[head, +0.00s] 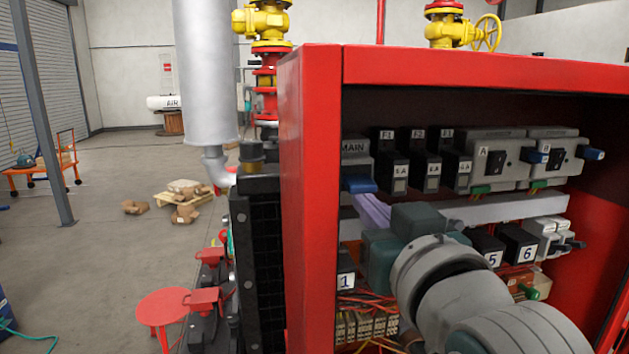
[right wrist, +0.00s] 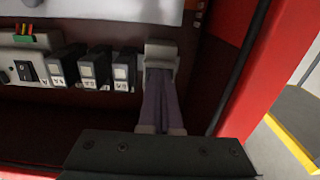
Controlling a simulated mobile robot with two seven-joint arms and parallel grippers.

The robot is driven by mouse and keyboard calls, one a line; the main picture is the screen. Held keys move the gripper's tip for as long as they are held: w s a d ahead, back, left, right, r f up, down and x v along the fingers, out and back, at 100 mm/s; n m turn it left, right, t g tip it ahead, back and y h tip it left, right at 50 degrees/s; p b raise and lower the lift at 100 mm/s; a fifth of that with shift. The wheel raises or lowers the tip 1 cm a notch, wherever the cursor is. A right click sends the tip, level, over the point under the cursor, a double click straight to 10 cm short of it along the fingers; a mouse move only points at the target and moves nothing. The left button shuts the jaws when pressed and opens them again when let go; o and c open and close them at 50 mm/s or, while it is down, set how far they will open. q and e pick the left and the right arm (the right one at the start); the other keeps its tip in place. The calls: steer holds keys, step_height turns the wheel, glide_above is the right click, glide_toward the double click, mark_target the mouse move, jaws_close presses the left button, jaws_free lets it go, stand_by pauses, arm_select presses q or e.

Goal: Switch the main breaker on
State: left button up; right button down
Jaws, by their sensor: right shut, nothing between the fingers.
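The main breaker (head: 355,150), a grey block marked MAIN, sits at the upper left inside the red cabinet. Its blue lever (head: 360,185) sticks out at its lower front. My right gripper (head: 364,198) is shut and empty, its purple fingers pointing up just below the lever; I cannot tell whether they touch it. In the right wrist view the fingers (right wrist: 160,80) reach to the grey breaker (right wrist: 161,50), and the blue lever is not visible there. My left gripper is not in view.
Small black fuse blocks (head: 387,165) stand right beside the breaker, then grey switch units A (head: 495,160) and B (head: 557,158). Numbered relays (head: 518,243) and wiring lie lower. The red cabinet's left wall (head: 309,200) is close to my gripper.

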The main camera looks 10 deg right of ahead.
steer(key=shift+r, duration=0.4)
steer(key=shift+p, duration=0.3)
steer(key=s+p, duration=0.3)
steer(key=s, duration=0.4)
steer(key=shift+d+f, duration=0.15)
steer(key=shift+f, duration=0.2)
